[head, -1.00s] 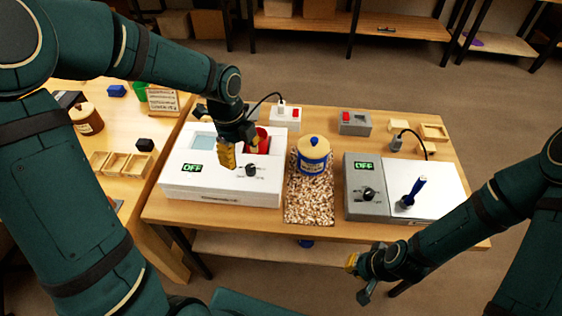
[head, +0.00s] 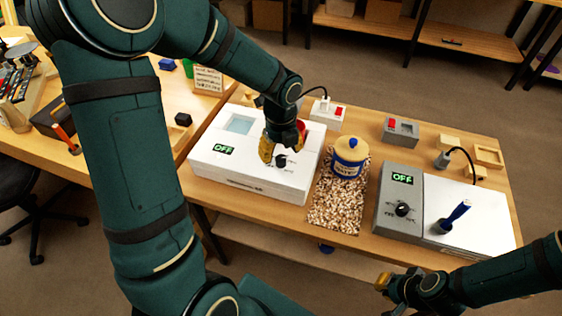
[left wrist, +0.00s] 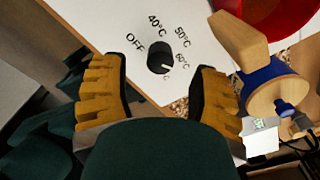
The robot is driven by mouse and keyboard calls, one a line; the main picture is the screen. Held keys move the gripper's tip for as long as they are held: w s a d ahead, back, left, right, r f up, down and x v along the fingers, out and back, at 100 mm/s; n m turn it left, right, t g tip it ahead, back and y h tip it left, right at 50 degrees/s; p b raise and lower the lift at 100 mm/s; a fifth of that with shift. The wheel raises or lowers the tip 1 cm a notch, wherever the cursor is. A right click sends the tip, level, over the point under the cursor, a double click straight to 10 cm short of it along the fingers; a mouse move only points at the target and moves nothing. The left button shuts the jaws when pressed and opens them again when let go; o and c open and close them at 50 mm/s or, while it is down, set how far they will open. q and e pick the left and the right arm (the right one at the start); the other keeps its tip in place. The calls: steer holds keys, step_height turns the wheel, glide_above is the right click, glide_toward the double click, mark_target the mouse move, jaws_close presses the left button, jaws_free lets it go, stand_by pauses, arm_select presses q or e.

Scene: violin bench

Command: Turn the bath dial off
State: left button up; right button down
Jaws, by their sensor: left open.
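The bath is a white box (head: 230,176) on the bench, with a display (head: 223,149) reading OFF. Its black dial (head: 282,160) is on the top panel. In the left wrist view the dial (left wrist: 160,57) sits among labels OFF, 40°C, 50°C and 60°C; I cannot surely tell where its pointer is set. My left gripper (head: 268,150) is just left of the dial in the head view. In the left wrist view its yellow fingers are open (left wrist: 157,90), one on each side below the dial, apart from it. My right gripper (head: 384,284) hangs near the bench's front edge, its opening unclear.
A red pot (left wrist: 285,12) is near the dial.

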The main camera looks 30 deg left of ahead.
mark_target(281, 158)
arm_select(q)
steer(key=shift+f+b, duration=0.35)
steer(key=shift+f, duration=1.4)
jaws_close()
